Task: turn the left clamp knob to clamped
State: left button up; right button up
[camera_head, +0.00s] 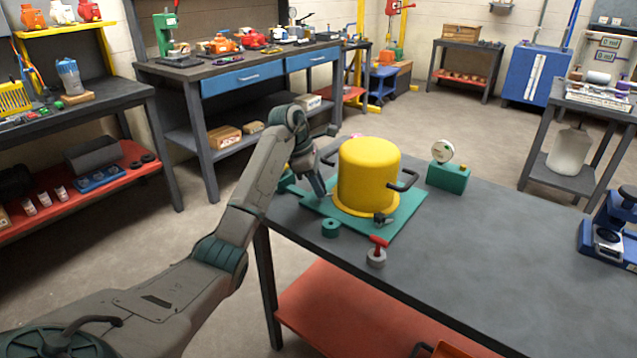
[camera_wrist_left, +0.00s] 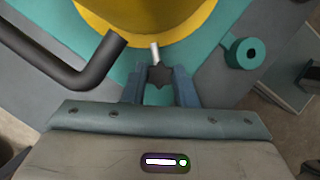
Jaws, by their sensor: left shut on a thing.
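A yellow pot-shaped housing (camera_head: 368,170) with black side handles stands on a green baseplate (camera_head: 408,207). My left gripper (camera_head: 321,190) reaches down at the housing's left side. In the left wrist view its two fingers (camera_wrist_left: 160,88) are shut on a dark, lobed knob (camera_wrist_left: 160,74), the left clamp knob, beside the yellow housing (camera_wrist_left: 150,15). A pale pin (camera_wrist_left: 155,52) shows between knob and housing. The gripper hides this knob in the head view. Another dark clamp knob (camera_head: 382,219) sits at the housing's front right. My right gripper is not in view.
A green ring (camera_head: 331,228) and a grey piece with a red handle (camera_head: 377,256) stand near the table's front edge. A green block with a round dial (camera_head: 447,177) stands behind right. A black handle (camera_wrist_left: 75,75) is close to the left gripper.

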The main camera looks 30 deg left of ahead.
pick_arm(q)
jog(key=shift+m, duration=0.4)
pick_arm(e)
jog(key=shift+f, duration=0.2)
pick_arm(q)
jog(key=o, duration=1)
jog(key=shift+r, duration=0.1)
jog(key=shift+a+r, duration=0.15)
jog(key=shift+r, duration=0.15)
jog(key=p+v, duration=0.8)
jog(key=v, duration=0.2)
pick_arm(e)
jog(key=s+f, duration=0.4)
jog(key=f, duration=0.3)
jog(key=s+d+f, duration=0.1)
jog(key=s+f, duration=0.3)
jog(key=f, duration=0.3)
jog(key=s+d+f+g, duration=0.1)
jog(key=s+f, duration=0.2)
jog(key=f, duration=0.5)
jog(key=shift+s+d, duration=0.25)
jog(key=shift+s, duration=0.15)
pick_arm(q)
jog(key=shift+w, duration=0.1)
